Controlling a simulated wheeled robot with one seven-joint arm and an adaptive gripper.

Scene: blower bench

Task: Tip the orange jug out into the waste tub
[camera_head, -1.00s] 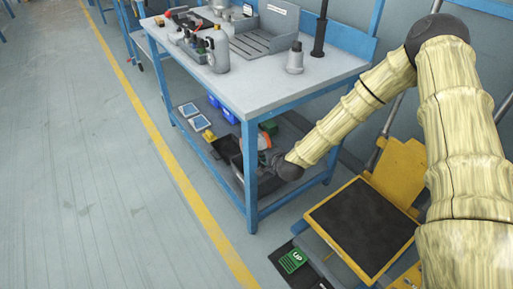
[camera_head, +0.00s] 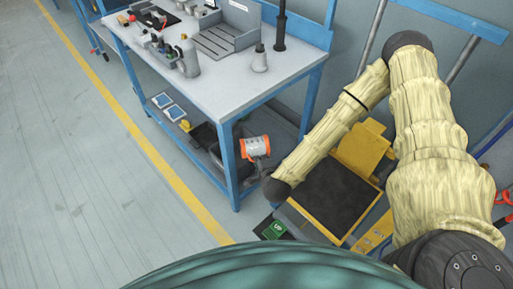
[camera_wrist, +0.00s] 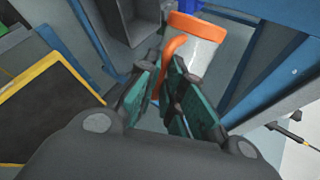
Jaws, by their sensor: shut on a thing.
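The orange jug (camera_head: 256,146) has a pale body with orange ends and an orange handle. In the head view it is beside the bench's near right leg, at lower-shelf height. In the wrist view the jug (camera_wrist: 200,48) fills the upper middle, with its orange rim at the top. My gripper (camera_wrist: 163,88) is shut on the jug's handle. In the head view my gripper (camera_head: 262,168) is small, just below the jug.
The blue-framed bench (camera_head: 232,90) stands close by, its near leg (camera_head: 228,165) beside the jug. Dark bins (camera_head: 205,135) sit on its lower shelf. A yellow cart with a black top (camera_head: 335,195) is right of my gripper. Open floor (camera_head: 80,190) lies left.

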